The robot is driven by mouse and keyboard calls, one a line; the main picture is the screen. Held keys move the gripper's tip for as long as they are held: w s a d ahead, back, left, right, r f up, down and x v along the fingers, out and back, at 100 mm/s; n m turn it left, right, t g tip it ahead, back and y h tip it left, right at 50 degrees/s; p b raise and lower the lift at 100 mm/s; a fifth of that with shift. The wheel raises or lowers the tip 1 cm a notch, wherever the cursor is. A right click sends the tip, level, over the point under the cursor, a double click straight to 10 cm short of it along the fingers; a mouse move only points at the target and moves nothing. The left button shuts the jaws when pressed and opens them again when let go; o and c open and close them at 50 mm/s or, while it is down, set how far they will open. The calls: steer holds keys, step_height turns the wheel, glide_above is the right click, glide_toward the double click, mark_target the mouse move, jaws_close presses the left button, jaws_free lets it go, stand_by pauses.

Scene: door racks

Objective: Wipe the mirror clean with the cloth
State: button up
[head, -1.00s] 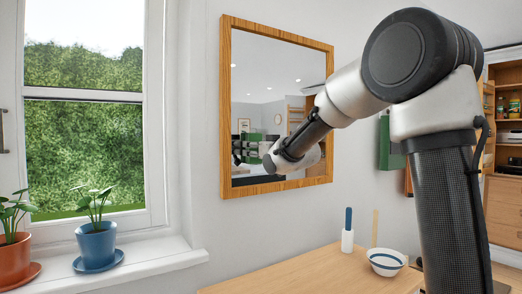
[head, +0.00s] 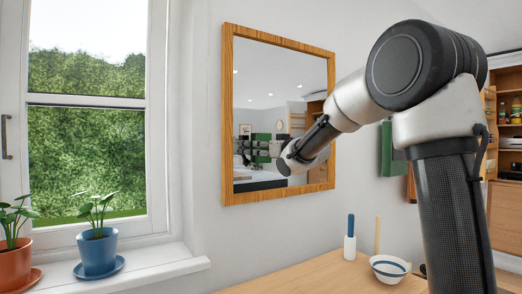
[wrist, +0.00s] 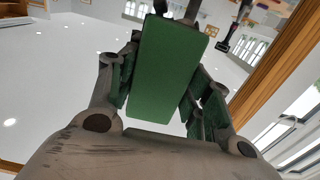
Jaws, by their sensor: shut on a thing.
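The mirror (head: 262,85) hangs on the wall in a wooden frame (head: 228,120), left of my arm in the head view. Its glass fills much of the wrist view (wrist: 55,60) and reflects the room. My gripper (wrist: 166,55) is shut on the green cloth (wrist: 168,70), which shows as a flat green slab between the fingers. In the head view my wrist is in front of the lower mirror. Green and dark shapes beside it look like the gripper's reflection. Whether the cloth touches the glass cannot be told. No dirt stands out on the glass.
A wooden counter (head: 300,275) below holds a blue-and-white bowl (head: 388,268) and a white bottle with a blue handle (head: 349,240). Potted plants (head: 97,250) stand on the window sill at left. Open wooden shelves (head: 508,150) are at right.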

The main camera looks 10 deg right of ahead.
steer(key=w+d, duration=0.2)
steer(key=d, duration=0.4)
steer(key=shift+d, duration=0.35)
stand_by(0.5)
steer(key=shift+v, duration=2.95)
steer(key=shift+s+d, duration=0.1)
steer(key=shift+v, duration=1.4)
